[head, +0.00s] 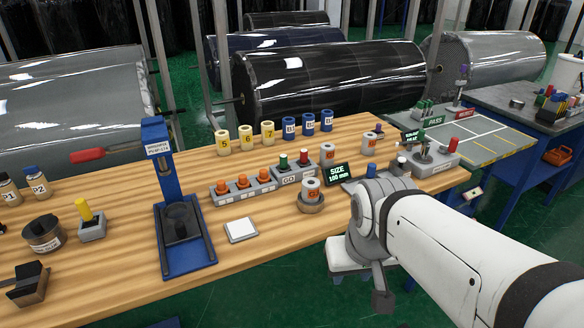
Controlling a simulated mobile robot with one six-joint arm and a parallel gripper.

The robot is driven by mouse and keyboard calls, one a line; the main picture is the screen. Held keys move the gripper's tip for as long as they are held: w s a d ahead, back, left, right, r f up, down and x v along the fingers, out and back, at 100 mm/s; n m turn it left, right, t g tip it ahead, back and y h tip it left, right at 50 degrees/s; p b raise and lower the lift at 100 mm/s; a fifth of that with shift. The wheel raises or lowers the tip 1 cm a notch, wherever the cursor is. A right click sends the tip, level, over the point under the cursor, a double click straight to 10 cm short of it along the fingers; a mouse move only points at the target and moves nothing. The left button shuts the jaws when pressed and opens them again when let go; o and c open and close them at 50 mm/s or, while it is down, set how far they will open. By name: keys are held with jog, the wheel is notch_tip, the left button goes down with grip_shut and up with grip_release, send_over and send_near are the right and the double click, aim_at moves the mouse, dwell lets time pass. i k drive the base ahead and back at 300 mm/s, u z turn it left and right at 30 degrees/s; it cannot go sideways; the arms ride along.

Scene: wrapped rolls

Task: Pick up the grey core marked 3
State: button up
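Several grey cores with orange labels are in the head view. One grey core (327,154) stands on the table behind the size display. Another grey core (370,143) stands farther right. A third grey core (311,188) sits in a round brown holder (311,205) near the table's front. Their label digits are too small to read, so I cannot tell which is marked 3. My white arm reaches in from the right and covers the table's front right part. My gripper cannot be made out in this view.
Yellow cores (245,139) and blue cores (308,124) line the back of the wooden table (130,225). A blue press (185,230), a button box (294,170) and a size display (338,174) stand around the middle. A pass/reject board (490,130) lies right.

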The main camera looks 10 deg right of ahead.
aim_at(310, 186)
jog(key=z, duration=0.05)
jog(key=i, duration=1)
jog(key=u, duration=0.05)
